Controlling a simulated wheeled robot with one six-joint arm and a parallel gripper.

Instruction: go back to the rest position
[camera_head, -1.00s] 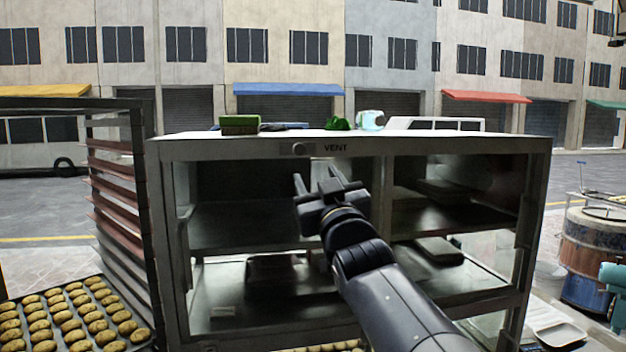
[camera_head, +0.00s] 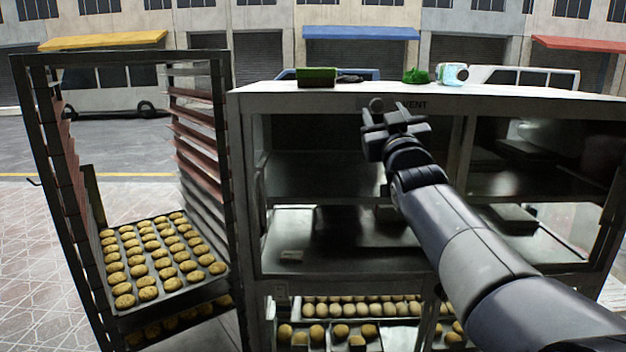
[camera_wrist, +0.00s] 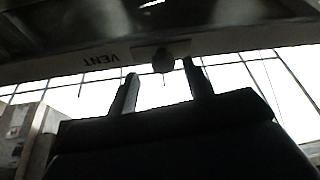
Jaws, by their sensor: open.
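My gripper (camera_head: 393,112) is raised in front of the glass-fronted metal cabinet (camera_head: 335,97), near its top edge. Its two fingers are apart with nothing between them. In the wrist view my gripper (camera_wrist: 158,82) shows as two dark fingers, also apart and empty. A round vent knob (camera_wrist: 163,60) and the word VENT, upside down, appear just beyond the fingertips there. In the head view the vent knob (camera_head: 376,104) is partly covered by my gripper. I cannot tell whether a finger touches the knob.
A tall rack (camera_head: 60,140) holding a tray of round baked pieces (camera_head: 150,290) stands left of the cabinet. A green box (camera_head: 317,76), a green item (camera_head: 416,75) and a clear blue container (camera_head: 453,74) sit on the cabinet top. Paved floor (camera_head: 40,260) is open at far left.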

